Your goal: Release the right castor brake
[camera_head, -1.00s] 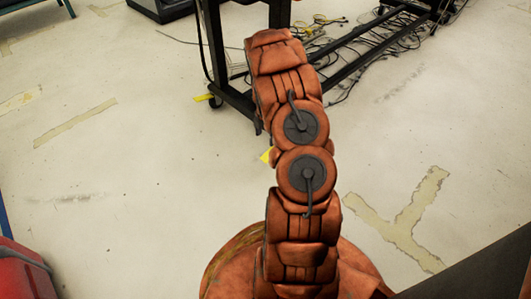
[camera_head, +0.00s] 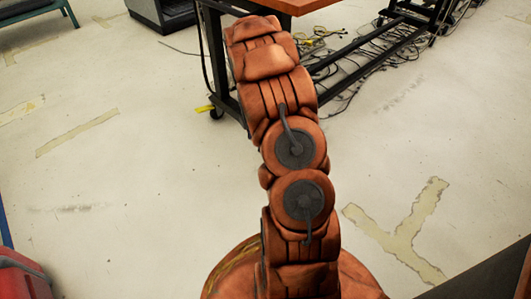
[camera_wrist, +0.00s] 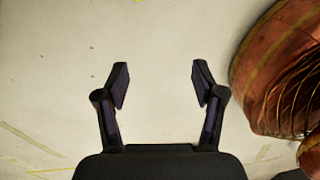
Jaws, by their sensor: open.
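A black-framed table (camera_head: 212,55) with an orange top stands at the upper middle of the head view. A castor (camera_head: 216,113) sits under its left leg, with a small yellow piece (camera_head: 203,109) beside it. No right castor shows; my arm covers the middle of the table's near side. In the wrist view, my gripper (camera_wrist: 162,80) is open, with its two dark fingers spread and nothing between them. Bare floor lies behind it. My gripper itself is hidden in the head view. No castor shows in the wrist view.
Several loose cables (camera_head: 340,65) lie on the floor under the table. A dark cabinet (camera_head: 163,14) stands at the upper left and a red object (camera_head: 28,274) at the lower left. Pale floor (camera_head: 130,190) left of my arm is clear.

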